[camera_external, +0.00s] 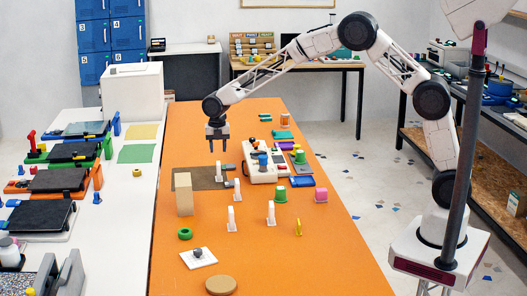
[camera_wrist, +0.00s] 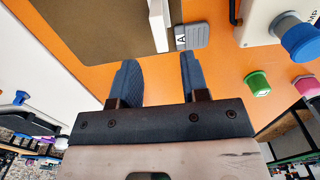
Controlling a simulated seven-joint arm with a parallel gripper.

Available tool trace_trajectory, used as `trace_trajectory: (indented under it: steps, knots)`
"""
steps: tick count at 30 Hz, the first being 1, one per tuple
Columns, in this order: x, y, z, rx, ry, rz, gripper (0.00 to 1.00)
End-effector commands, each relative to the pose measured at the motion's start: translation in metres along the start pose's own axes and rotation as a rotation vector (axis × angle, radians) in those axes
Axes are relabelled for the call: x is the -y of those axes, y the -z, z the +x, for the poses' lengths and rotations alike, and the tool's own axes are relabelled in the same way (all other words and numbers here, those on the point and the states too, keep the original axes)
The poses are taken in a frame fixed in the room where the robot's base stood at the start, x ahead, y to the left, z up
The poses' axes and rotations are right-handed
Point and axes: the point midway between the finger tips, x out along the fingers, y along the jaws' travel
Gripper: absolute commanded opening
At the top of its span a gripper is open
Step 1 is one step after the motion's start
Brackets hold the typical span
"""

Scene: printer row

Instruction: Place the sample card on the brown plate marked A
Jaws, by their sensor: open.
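The brown plate (camera_external: 193,183) lies flat on the orange table. It also shows at the top of the wrist view (camera_wrist: 95,28). A grey tag with the letter A (camera_wrist: 193,37) sits at its edge, close to a white upright piece (camera_wrist: 159,25). My gripper (camera_external: 218,149) hangs above the plate area, fingers pointing down. Its two dark fingers (camera_wrist: 157,62) are apart with nothing between them. A white square card-like piece (camera_external: 187,260) lies at the near end of the table with a small grey lump on it. I cannot tell whether it is the sample card.
A tan block (camera_external: 184,194) stands at the plate's near edge. A white device (camera_external: 262,172) with a blue knob (camera_wrist: 300,38) stands right of the plate. White upright pieces (camera_external: 231,219), a green ring (camera_external: 185,234) and a round tan disc (camera_external: 221,285) stand or lie nearer the front.

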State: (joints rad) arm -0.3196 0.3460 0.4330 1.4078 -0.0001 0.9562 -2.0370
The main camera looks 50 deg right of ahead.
Motion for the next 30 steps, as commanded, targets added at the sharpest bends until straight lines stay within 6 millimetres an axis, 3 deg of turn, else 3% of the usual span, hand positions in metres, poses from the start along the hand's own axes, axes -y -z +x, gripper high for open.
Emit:
trace_trajectory:
  steps: [9,30]
  knots:
    - [0.000,0.000,-0.024,0.001,-0.001,0.000,0.42]
    - [0.000,0.000,-0.025,0.001,-0.001,0.000,0.42]
